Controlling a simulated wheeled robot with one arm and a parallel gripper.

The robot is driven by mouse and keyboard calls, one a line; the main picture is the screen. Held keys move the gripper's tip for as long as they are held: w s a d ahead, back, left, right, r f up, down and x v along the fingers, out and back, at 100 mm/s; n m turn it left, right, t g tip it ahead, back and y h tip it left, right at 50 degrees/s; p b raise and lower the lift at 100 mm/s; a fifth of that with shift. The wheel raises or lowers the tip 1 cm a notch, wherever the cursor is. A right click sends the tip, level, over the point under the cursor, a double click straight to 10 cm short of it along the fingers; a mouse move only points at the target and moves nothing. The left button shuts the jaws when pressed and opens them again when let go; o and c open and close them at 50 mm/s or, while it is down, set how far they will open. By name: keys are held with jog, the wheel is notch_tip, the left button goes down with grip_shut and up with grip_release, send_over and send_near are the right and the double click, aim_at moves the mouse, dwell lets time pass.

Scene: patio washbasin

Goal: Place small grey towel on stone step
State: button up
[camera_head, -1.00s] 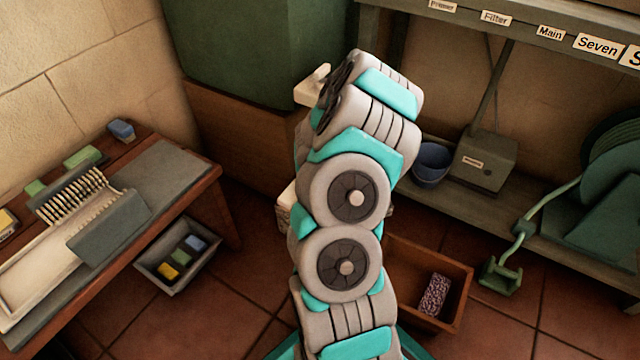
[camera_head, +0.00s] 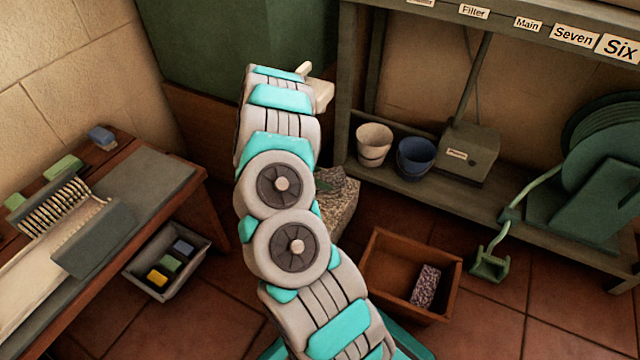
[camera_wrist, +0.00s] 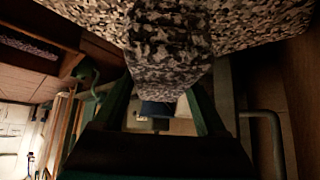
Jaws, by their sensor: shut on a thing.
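In the head view, part of the towel (camera_head: 336,184) shows just right of my arm, over the pale stone step (camera_head: 341,216). My arm hides the left of the step and the gripper. I cannot tell whether the towel touches the step.
A wooden crate (camera_head: 372,292) with a speckled block (camera_head: 425,286) stands on the floor right of the step. A cream pot (camera_head: 374,145) and a blue pot (camera_head: 415,160) sit on the low shelf behind. A bench (camera_head: 150,178) stands left, with a grey tray (camera_head: 140,270) beside it.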

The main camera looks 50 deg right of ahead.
jog(key=shift+w, duration=0.35)
jog(key=shift+w+d+f, duration=0.1)
jog(key=shift+w+f, duration=0.05)
jog(key=shift+f, duration=1.65)
jog(key=o, duration=1.5)
jog(key=shift+f, duration=0.1)
jog(key=v, duration=1.2)
